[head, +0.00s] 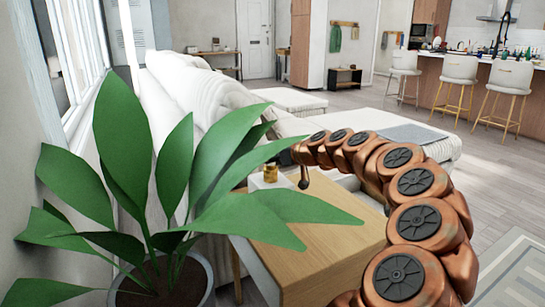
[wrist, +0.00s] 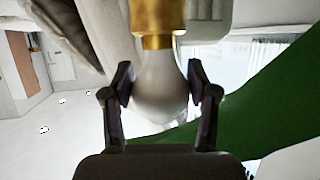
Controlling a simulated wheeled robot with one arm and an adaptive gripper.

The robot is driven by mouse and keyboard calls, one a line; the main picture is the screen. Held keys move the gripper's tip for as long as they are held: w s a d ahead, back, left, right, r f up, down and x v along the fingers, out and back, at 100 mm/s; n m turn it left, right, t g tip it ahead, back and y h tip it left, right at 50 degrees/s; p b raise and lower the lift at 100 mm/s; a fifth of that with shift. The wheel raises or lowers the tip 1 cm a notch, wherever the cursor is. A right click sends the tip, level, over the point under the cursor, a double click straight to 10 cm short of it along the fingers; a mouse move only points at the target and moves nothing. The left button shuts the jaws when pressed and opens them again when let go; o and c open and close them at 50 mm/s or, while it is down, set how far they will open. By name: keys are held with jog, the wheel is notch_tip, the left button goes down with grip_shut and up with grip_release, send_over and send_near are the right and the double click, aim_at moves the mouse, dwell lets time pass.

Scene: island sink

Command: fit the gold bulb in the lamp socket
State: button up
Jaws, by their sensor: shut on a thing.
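The bulb (wrist: 160,82) has pale, rounded glass and a narrow gold collar, and it fills the middle of the wrist view. My gripper (wrist: 160,95) is shut on the glass, with one dark finger on each side. A wider gold cylinder (wrist: 158,14) sits against the collar at the top of the picture. I cannot tell whether it is the socket or part of the bulb. In the head view a small gold cylinder (head: 270,173) stands at the far end of the side table, just left of my gripper (head: 303,181). The bulb is not clear there.
A wooden side table (head: 310,240) stands below my arm. A large potted plant (head: 175,190) is close on the left, its leaves reaching over the table. In the wrist view a green leaf (wrist: 255,98) lies to the right of the fingers. A white sofa (head: 205,105) stands behind.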

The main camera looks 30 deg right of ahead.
jog(key=shift+f+b, duration=0.35)
jog(key=shift+f, duration=0.1)
jog(key=o, duration=1.3)
jog(key=shift+c, duration=0.2)
jog(key=v, duration=1.2)
jog(key=shift+a, duration=0.2)
